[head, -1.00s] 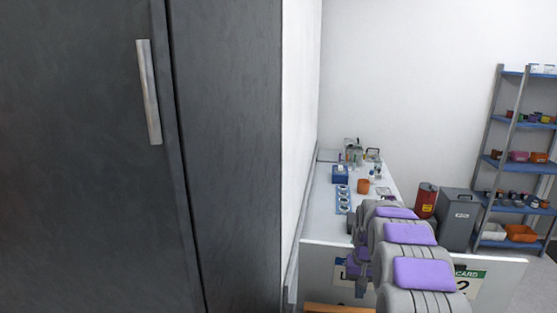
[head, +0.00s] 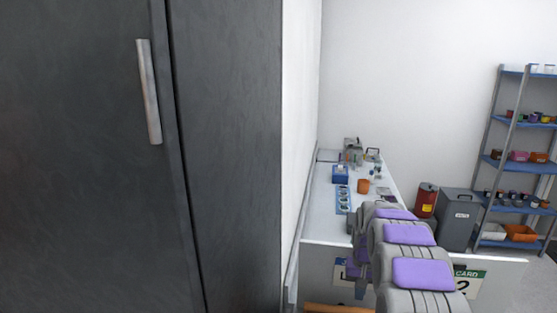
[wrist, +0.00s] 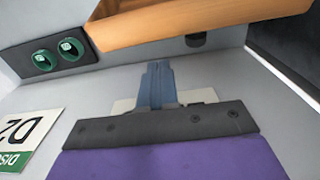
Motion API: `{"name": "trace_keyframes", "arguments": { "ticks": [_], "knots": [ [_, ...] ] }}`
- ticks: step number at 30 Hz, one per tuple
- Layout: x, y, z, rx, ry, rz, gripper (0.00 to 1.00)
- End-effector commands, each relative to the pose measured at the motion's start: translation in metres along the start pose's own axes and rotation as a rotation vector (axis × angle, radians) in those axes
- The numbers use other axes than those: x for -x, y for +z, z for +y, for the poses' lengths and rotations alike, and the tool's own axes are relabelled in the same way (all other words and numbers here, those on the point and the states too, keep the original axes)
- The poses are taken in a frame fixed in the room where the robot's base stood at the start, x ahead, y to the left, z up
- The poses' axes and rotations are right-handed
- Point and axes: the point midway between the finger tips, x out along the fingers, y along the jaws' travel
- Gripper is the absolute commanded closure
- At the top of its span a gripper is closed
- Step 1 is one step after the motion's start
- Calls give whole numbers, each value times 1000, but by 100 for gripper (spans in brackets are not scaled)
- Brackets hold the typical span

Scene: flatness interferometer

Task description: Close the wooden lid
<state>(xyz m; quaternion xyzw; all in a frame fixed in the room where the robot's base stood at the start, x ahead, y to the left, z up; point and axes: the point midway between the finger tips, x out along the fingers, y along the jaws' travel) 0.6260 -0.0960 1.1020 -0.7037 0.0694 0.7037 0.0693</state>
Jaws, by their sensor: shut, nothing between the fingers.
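A wooden part with an orange-brown surface (wrist: 190,20) spans the top of the wrist view. Its edge also shows at the bottom of the head view (head: 335,308). I cannot tell from these frames how far the lid is open. My gripper (wrist: 159,72) is shut and empty, its blue fingers together just below the wooden part in the wrist view, with a small visible gap in the picture. In the head view my arm hides the gripper.
A grey panel with two green round fittings (wrist: 57,53) and a label card (wrist: 25,135) surrounds the gripper. A dark cabinet (head: 85,200) fills the left. A white bench (head: 325,205) bears small items. A grey bin (head: 457,220) and shelves (head: 515,160) stand right.

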Motion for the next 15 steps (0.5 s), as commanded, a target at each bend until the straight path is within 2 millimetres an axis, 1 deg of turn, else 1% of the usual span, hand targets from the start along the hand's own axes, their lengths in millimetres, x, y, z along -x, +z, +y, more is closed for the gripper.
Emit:
{"name": "trace_keyframes", "arguments": {
  "ticks": [15],
  "knots": [
    [-12, 1, 0, 0, 0, -3, 100]
  ]
}}
